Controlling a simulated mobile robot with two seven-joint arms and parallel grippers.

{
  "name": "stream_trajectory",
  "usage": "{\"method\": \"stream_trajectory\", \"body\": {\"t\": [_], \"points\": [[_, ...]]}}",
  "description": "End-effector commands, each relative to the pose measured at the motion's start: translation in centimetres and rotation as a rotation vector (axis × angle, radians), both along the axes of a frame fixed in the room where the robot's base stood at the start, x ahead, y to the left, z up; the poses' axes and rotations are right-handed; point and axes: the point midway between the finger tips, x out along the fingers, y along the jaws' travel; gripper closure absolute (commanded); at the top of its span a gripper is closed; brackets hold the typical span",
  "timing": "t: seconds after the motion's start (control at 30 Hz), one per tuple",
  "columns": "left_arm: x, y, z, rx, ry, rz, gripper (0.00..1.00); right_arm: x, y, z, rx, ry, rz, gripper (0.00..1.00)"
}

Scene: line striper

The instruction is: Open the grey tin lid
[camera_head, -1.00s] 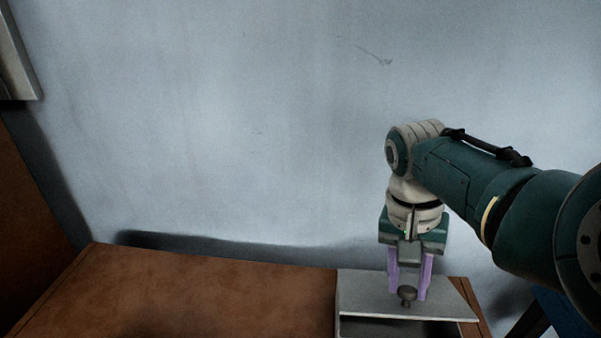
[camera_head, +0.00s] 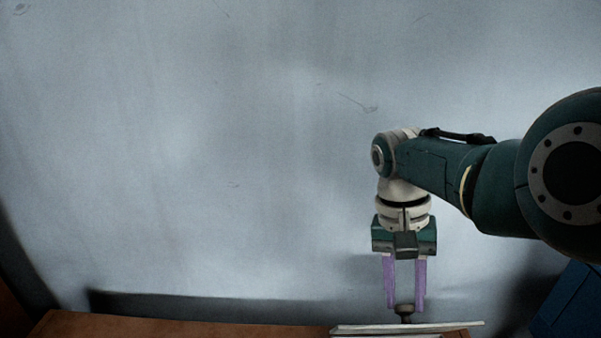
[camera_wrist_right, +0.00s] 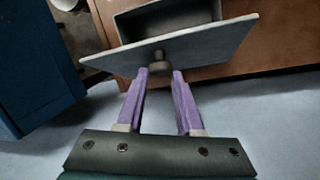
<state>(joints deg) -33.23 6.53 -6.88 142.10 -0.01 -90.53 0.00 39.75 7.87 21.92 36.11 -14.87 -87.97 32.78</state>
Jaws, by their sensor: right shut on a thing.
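The grey tin lid (camera_head: 455,327) shows as a thin, nearly edge-on plate at the bottom of the head view. Its dark round knob (camera_head: 404,311) stands up between the purple fingertips of my right gripper (camera_head: 405,302), which is shut on it. In the right wrist view the lid (camera_wrist_right: 215,43) is a flat grey plate with the knob (camera_wrist_right: 159,57) at the fingertips (camera_wrist_right: 161,72). The grey tin (camera_wrist_right: 165,18) shows beyond the lid's edge with a dark, open inside. Most of the tin is hidden in the head view. My left gripper is not in view.
The brown wooden table top (camera_head: 190,327) runs along the bottom, clear left of the lid. A pale blue-grey wall (camera_head: 200,150) stands behind it. A dark blue thing (camera_head: 575,305) is at the lower right; a blue cabinet-like body (camera_wrist_right: 35,70) shows in the wrist view.

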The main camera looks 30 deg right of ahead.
Motion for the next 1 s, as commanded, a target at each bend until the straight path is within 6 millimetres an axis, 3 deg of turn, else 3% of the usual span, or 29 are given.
{"method": "stream_trajectory", "body": {"t": [0.17, 0.77, 1.0], "points": [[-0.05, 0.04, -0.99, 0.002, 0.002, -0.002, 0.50, 1.04, -0.23, -0.06, 0.004, -0.015, 0.000, 1.00], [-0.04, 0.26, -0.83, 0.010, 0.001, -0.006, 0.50, 0.73, -0.18, -0.04, 0.005, -0.005, -0.001, 0.33], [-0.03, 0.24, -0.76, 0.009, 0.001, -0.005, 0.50, 0.74, -0.18, 0.05, 0.005, -0.005, -0.001, 0.33]]}}
